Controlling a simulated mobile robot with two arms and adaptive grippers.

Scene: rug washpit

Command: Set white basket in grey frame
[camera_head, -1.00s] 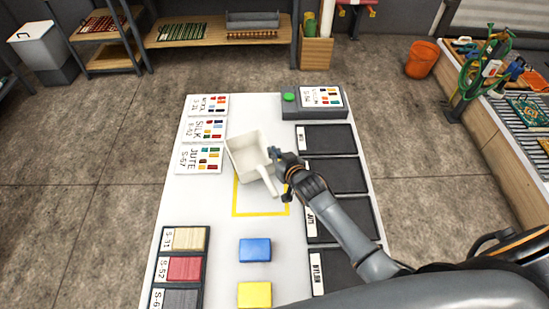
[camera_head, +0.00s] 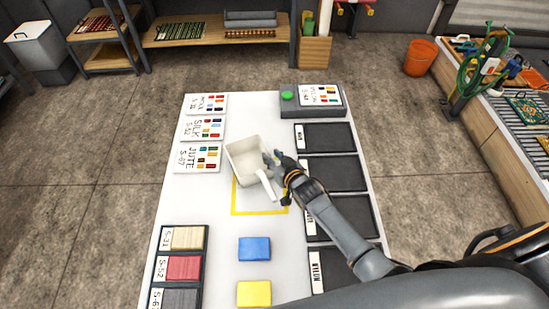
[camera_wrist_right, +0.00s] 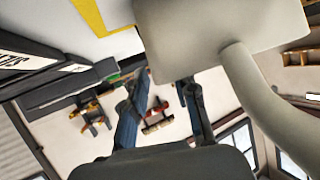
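The white basket (camera_head: 248,160), an open box with a thick pale handle (camera_head: 267,186), is tilted over the upper part of a yellow square outline (camera_head: 260,213) on the white table. Whether it touches the table is unclear. My right gripper (camera_head: 274,166) is at its right side. In the right wrist view the fingers (camera_wrist_right: 163,105) are spread with background showing between them, and the basket (camera_wrist_right: 215,35) covers the area by their tips; contact is unclear. Several dark grey framed trays (camera_head: 331,171) line the table's right side; I cannot tell which is the grey frame. My left gripper is out of view.
A grey box with a green button (camera_head: 289,96) stands at the table's far right. Sample cards (camera_head: 198,158) lie at the left. A blue block (camera_head: 254,249) and a yellow block (camera_head: 254,294) lie nearer me. A sample tray (camera_head: 205,268) is at the near left.

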